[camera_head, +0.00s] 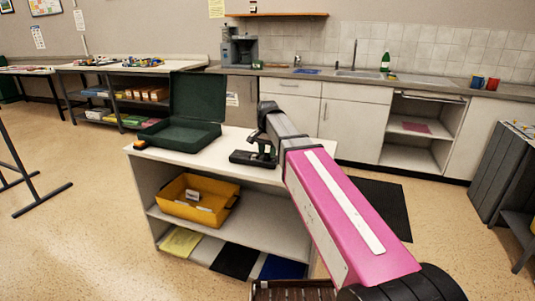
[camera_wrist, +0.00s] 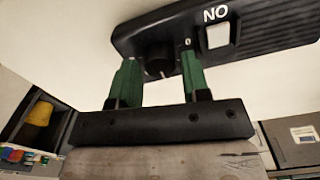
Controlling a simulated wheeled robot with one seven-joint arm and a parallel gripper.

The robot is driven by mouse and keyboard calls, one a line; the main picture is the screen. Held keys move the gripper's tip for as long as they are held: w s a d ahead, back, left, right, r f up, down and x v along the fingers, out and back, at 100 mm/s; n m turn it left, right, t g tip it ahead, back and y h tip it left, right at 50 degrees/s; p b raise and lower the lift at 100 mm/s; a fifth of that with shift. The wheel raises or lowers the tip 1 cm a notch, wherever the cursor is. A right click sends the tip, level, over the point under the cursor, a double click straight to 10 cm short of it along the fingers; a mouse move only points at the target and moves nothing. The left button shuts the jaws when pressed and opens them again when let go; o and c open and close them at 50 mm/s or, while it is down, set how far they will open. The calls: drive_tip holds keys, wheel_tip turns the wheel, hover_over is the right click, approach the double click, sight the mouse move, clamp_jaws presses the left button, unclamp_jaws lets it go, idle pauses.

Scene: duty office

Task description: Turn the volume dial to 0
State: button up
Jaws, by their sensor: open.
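The black device with the volume dial lies on the white shelf unit's top under my gripper (camera_head: 264,150) in the head view (camera_head: 245,158). In the wrist view the device (camera_wrist: 265,25) runs across the top, with the round black dial (camera_wrist: 158,57) at its left part. A small 0 mark and a pale switch (camera_wrist: 217,34) labelled "NO", seen upside down, are to the dial's right. A short pale line shows low on the dial. My gripper (camera_wrist: 159,66) is open, its green fingers either side of the dial. I cannot tell whether they touch it.
An open dark green case (camera_head: 196,105) stands on the same white shelf unit (camera_head: 225,157), left of the device. A yellow crate (camera_head: 197,200) sits on the shelf below. A counter with a sink (camera_head: 360,73) runs behind. Open floor lies to the left.

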drive_tip(key=shift+f, duration=0.45)
drive_tip(key=c, duration=0.6)
drive_tip(key=shift+c, duration=0.2)
